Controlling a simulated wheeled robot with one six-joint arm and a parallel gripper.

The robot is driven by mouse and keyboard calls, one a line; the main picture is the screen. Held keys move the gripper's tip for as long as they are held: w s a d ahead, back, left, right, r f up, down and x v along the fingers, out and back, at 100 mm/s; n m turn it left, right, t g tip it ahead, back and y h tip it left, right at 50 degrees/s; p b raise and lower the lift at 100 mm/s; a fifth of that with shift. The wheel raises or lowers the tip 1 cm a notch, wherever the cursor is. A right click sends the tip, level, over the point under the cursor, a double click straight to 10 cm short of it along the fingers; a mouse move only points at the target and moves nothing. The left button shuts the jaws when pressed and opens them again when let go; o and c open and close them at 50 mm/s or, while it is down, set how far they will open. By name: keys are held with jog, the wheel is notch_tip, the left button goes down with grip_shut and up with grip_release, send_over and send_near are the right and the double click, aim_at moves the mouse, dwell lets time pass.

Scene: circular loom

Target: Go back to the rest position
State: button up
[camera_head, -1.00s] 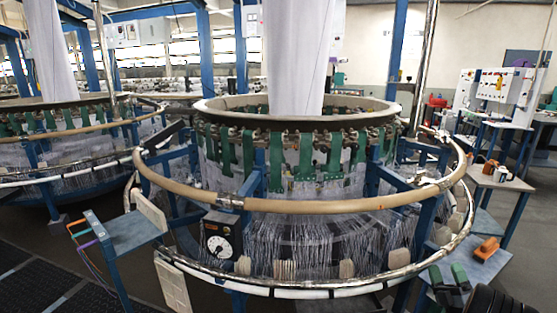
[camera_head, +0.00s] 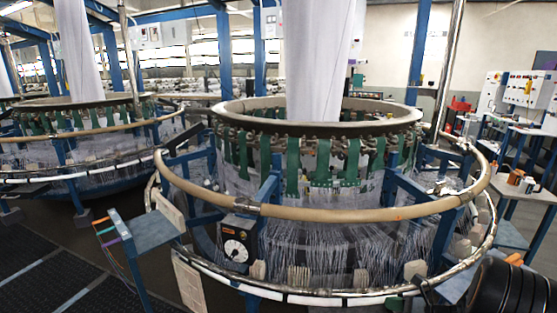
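The circular loom (camera_head: 320,209) stands in the middle of the head view, with a tan outer ring, green straps around its drum and white fabric (camera_head: 317,60) rising from its centre. A dark, ribbed part of my own arm fills the lower right corner, in front of the loom's right side. A thin dark piece beside it may be part of my gripper (camera_head: 425,292); its fingers cannot be made out. A small patch of green shows at the bottom edge, left of that piece; I cannot tell what it belongs to.
A blue side stand (camera_head: 150,226) with coloured pieces is at the left of the loom. Small tables stand at the right; an orange object (camera_head: 514,260) is partly hidden by my arm. Another loom (camera_head: 75,140) stands behind left. Dark floor mats (camera_head: 40,275) are clear.

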jog(key=s+a+r+n+g+h+p, duration=0.1)
jog(key=s+a+r+n+h+p, duration=0.2)
jog(key=r+n, duration=0.5)
jog(key=s+a+r+n+g+h+p, duration=0.1)
jog(key=s+a+r+n+h+p, duration=0.3)
jog(key=r+n, duration=0.5)
jog(key=s+a+r+n+g+h+p, duration=0.1)
jog(key=s+a+r+n+h+p, duration=0.3)
jog(key=s+a+r+n, duration=0.3)
notch_tip(320, 180, up, 3)
jog(key=shift+a+n+h, duration=0.3)
jog(key=shift+a+n, duration=0.6)
jog(key=shift+n, duration=0.3)
